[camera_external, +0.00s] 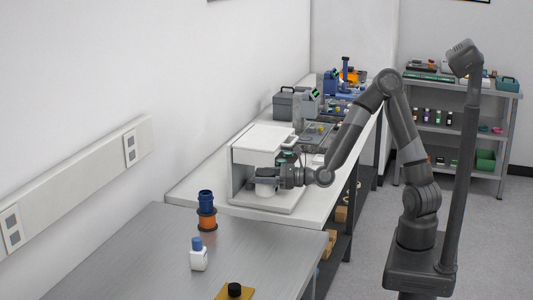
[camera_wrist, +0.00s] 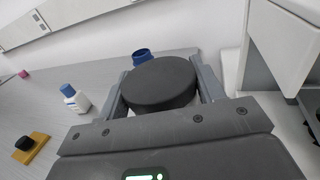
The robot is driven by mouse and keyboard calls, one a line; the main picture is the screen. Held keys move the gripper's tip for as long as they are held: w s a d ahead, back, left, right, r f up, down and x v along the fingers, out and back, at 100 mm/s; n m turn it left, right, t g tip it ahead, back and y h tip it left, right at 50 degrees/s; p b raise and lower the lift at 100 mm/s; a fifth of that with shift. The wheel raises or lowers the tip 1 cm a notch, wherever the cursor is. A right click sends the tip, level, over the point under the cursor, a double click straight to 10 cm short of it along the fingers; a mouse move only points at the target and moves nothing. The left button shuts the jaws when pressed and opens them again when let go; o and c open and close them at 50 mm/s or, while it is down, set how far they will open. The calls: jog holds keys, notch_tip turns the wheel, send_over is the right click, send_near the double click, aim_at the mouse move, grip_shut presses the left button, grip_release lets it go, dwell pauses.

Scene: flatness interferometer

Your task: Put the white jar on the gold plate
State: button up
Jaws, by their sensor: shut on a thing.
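My gripper (camera_external: 274,180) is shut on the white jar (camera_external: 264,188), in front of the white box-shaped instrument on the white bench. In the wrist view the jar's wide black lid (camera_wrist: 160,84) sits between the two fingers of my gripper (camera_wrist: 162,92), and the lid hides most of the white body. I cannot tell whether the jar touches the instrument's base. The gold plate (camera_external: 226,295) lies on the grey table at the bottom of the external view, partly cut off. A small black round object (camera_external: 235,289) stands on it; the plate also shows at the wrist view's left (camera_wrist: 39,145).
A white bottle with a blue cap (camera_external: 198,256) and a blue-and-orange stacked item (camera_external: 206,211) stand on the grey table (camera_external: 150,250). The white instrument (camera_external: 262,139) rises beside my gripper.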

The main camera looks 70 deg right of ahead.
jog(key=shift+d, duration=0.1)
jog(key=w+a+r+n+g+y, duration=0.1)
jog(key=a+r+n+y, duration=0.15)
jog(key=a, duration=1.55)
jog(key=n+g+y, duration=0.1)
jog(key=g+y, duration=0.1)
jog(key=y, duration=0.1)
send_over(233, 286)
notch_tip(233, 286, down, 5)
jog(key=shift+f, duration=2.05)
jog(key=o, duration=1.2)
jog(key=shift+f, duration=0.15)
jog(key=shift+c, duration=0.2)
